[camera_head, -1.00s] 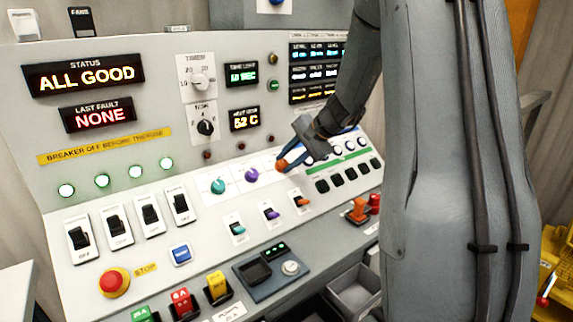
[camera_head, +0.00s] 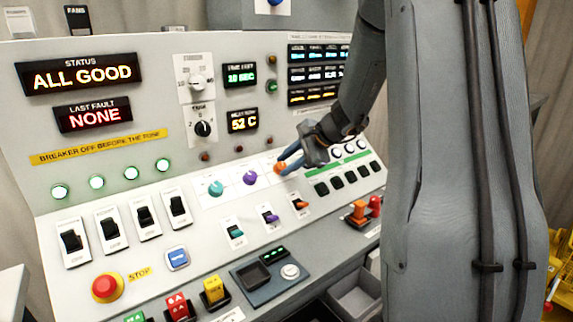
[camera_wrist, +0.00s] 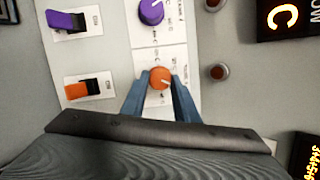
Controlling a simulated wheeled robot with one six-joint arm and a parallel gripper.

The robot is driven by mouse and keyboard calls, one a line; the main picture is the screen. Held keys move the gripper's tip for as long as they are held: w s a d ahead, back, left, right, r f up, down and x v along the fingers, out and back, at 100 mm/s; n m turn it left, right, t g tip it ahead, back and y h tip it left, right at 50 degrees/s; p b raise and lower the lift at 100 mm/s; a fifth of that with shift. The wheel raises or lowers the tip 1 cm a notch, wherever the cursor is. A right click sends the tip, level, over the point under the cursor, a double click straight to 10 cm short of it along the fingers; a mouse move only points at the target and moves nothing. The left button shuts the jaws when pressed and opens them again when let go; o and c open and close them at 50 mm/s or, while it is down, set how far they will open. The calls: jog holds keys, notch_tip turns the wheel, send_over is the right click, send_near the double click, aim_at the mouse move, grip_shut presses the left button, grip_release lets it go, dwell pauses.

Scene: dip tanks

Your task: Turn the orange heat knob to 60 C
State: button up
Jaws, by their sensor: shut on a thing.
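The orange heat knob (camera_head: 280,168) sits on the white strip of the sloped panel, right of the purple knob (camera_head: 250,178). In the wrist view the orange knob (camera_wrist: 160,78) lies between the two blue fingers of my gripper (camera_wrist: 159,84), which are shut on its sides. In the head view my gripper (camera_head: 285,165) reaches the knob from the right. The knob's white pointer line shows in the wrist view; its scale marks are too small to read.
A teal knob (camera_head: 215,188) stands left of the purple one. Below the knobs are teal, purple and orange toggle switches (camera_head: 299,204). A red stop button (camera_head: 106,287) is at the lower left.

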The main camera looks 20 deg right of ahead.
jog(key=o, duration=1.1)
jog(key=shift+c, duration=0.2)
jog(key=shift+r, duration=0.1)
jog(key=v, duration=0.7)
jog(key=shift+s+r, duration=0.2)
jog(key=shift+s, duration=0.05)
jog(key=shift+d, duration=0.1)
